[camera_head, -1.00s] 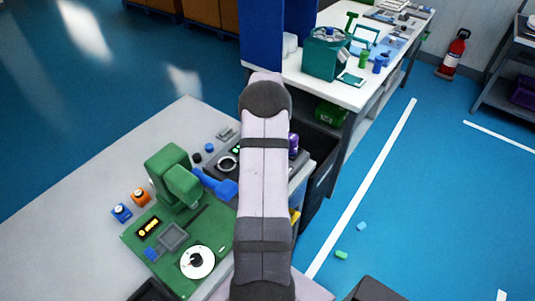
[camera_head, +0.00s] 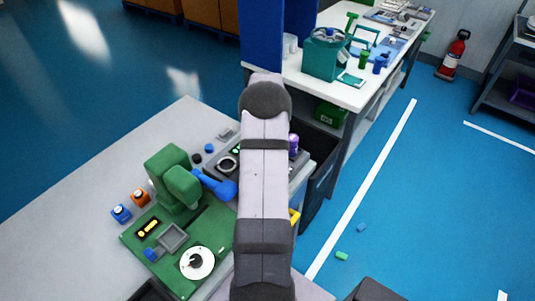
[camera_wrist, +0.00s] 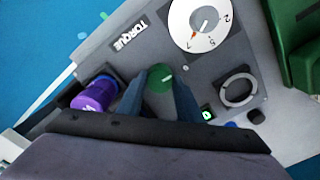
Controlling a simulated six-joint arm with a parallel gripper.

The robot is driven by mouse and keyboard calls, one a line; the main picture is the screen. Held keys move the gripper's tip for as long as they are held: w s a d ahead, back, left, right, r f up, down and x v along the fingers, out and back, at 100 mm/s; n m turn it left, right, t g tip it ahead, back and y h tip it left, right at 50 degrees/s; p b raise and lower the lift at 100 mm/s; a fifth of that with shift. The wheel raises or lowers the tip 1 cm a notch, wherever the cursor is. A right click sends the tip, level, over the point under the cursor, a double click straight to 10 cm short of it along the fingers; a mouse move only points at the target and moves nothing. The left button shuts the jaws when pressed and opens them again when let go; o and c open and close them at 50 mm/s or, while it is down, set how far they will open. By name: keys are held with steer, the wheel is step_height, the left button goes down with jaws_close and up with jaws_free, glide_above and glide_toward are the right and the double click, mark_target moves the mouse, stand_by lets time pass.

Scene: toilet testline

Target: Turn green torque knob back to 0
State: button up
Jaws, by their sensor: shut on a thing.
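A white round dial (camera_wrist: 204,20) with the numbers 2, 5 and 7 and a needle is on the grey panel (camera_wrist: 185,80), beside the word TORQUE. A small display with a green digit (camera_wrist: 207,114) is to the right of the fingers; it seems to read 0. In the head view my arm hides the knob and gripper.
A grey ring (camera_wrist: 238,90) and a green machine part (camera_wrist: 300,45) are to the right. In the head view, a green machine (camera_head: 168,180) with a blue lever (camera_head: 214,185) stands left of my arm.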

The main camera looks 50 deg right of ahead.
steer(key=o, duration=1)
steer(key=shift+o, duration=0.2)
steer(key=shift+r, duration=0.1)
step_height(320, 180, up, 6)
steer(key=shift+r+b, duration=0.15)
steer(key=shift+b, duration=0.85)
steer(key=shift+r, duration=0.45)
